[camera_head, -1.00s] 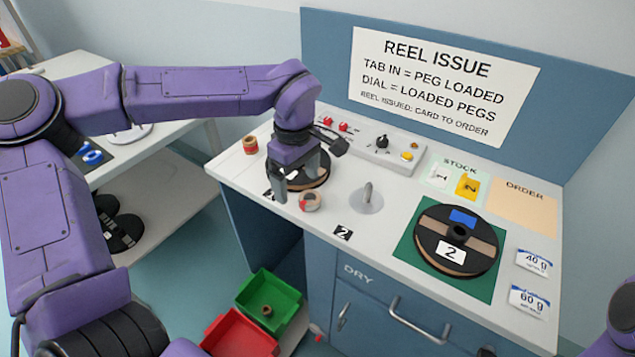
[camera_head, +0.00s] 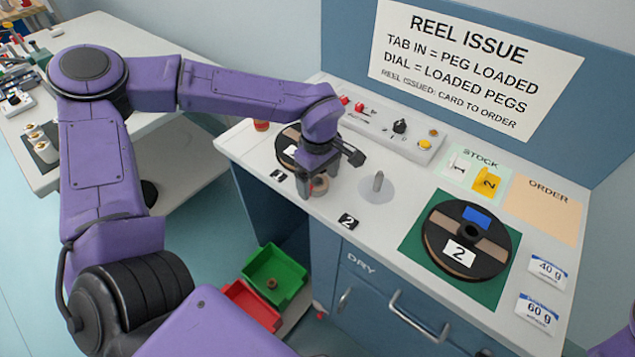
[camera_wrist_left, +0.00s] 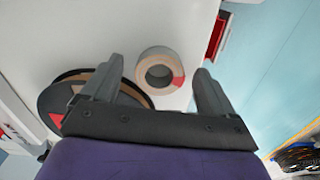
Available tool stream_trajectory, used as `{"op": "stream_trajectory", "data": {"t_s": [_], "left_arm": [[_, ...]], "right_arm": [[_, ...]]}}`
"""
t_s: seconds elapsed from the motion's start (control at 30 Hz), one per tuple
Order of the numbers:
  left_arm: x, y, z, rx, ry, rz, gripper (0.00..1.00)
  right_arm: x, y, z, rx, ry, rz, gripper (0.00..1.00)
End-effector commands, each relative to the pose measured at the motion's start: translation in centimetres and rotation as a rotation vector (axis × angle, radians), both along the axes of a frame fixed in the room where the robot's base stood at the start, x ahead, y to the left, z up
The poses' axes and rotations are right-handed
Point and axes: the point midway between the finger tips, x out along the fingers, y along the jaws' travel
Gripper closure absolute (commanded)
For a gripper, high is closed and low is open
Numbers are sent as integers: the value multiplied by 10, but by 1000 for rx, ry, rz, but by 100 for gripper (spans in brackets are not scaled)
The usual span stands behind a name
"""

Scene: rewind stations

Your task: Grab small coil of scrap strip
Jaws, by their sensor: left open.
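A small coil (camera_head: 319,186) of tan-grey strip with a red patch lies flat on the white counter, partly hidden by my left gripper in the head view. My left gripper (camera_head: 316,181) points down over it with its fingers apart. In the left wrist view the coil (camera_wrist_left: 146,66) shows whole as a ring between and just beyond the two open fingertips (camera_wrist_left: 160,68). The fingers do not appear to press on it. My right gripper is out of view.
A dark reel (camera_head: 287,150) sits close behind the coil, and an upright peg on a grey disc (camera_head: 377,198) stands to its right. Reel 2 (camera_head: 439,233) lies on a green mat (camera_head: 412,240). Green (camera_head: 291,262) and red (camera_head: 266,315) bins sit below the counter edge.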

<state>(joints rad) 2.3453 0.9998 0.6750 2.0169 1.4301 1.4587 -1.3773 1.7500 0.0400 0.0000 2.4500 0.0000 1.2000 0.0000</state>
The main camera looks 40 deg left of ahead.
Motion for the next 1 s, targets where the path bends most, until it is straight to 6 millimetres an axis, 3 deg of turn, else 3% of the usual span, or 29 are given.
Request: {"op": "stream_trajectory", "data": {"t_s": [0.23,0.4,0.43,0.77,1.0], "left_arm": [[1,-1,-4,1,-2,-2,12],[1,-1,-4,1,-2,-3,67],[1,-1,-4,1,-2,-3,74],[1,-1,0,1,-2,-3,74],[-1,0,34,-1,-7,-2,74]], "right_arm": [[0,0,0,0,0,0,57],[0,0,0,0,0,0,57],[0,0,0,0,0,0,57],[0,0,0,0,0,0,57],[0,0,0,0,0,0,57]]}}
